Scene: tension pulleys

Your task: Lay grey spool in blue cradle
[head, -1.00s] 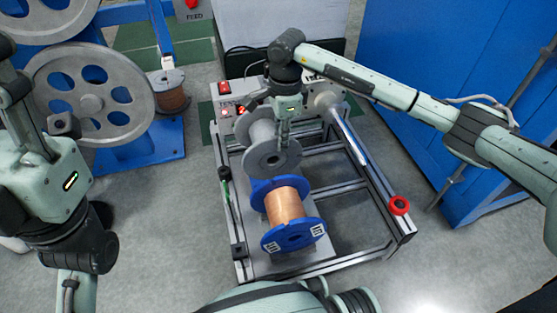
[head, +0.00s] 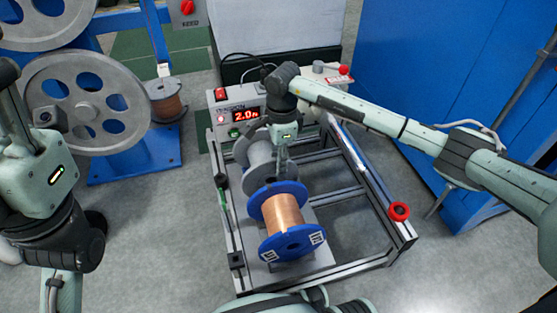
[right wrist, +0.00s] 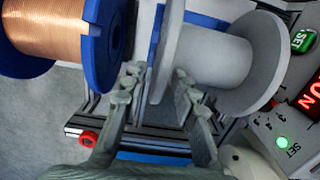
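The grey spool (head: 255,152) lies on its side on the machine frame, behind the copper spool with blue flanges (head: 285,218). My right gripper (head: 282,165) reaches down from above onto its near flange.
The control box (head: 243,116) with a red display stands just behind the grey spool. Frame rails (head: 365,180) with a red knob (head: 399,211) run along the right. A blue cabinet (head: 440,70) stands at the right, large grey wheels (head: 85,105) at the left.

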